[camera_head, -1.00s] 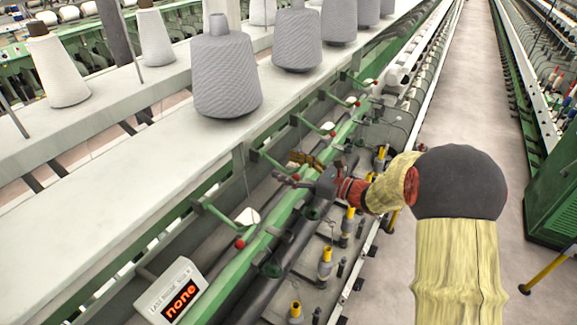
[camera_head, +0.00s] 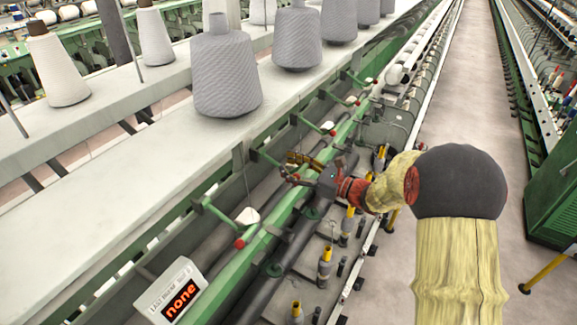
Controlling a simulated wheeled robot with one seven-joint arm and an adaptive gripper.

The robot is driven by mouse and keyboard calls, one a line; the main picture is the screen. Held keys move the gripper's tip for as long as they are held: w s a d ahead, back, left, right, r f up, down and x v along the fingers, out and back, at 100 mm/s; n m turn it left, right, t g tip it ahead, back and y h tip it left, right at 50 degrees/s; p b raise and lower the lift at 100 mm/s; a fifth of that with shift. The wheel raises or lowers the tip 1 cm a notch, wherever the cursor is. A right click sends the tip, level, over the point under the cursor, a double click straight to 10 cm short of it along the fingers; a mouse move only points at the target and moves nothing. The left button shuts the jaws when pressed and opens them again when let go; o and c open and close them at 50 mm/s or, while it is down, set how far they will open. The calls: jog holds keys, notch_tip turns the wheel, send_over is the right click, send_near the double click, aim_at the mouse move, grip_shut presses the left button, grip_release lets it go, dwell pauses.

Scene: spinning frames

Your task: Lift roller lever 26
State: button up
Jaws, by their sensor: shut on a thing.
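A brown-yellow curved lever (camera_head: 306,160) shows at the far side of my gripper, above the green rail; I take it as roller lever 26, though no number can be read. My gripper (camera_head: 293,177) is dark and reaches left over the rail from my arm. Its fingers are shut at the lever's near end, close to a red ball. The exact contact is small and partly hidden by the gripper.
Green hooks with white pieces (camera_head: 247,217) and red balls line the machine on both sides of the gripper. Yellow-topped bobbins (camera_head: 325,255) stand below. Grey yarn cones (camera_head: 227,75) stand on the white shelf. A small display (camera_head: 172,290) reads "none".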

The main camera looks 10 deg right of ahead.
jog(key=c, duration=0.5)
jog(key=shift+f, duration=0.1)
grip_shut()
jog(key=shift+a, duration=0.1)
jog(key=w+a+r+g+h+p, duration=0.3)
jog(key=r+p, duration=0.5)
jog(key=shift+w+a+r, duration=0.25)
jog(key=shift+a+r, duration=0.1)
jog(key=shift+f, duration=0.1)
dwell(1.0)
jog(key=o, duration=1.8)
grip_release()
jog(key=shift+d, duration=0.15)
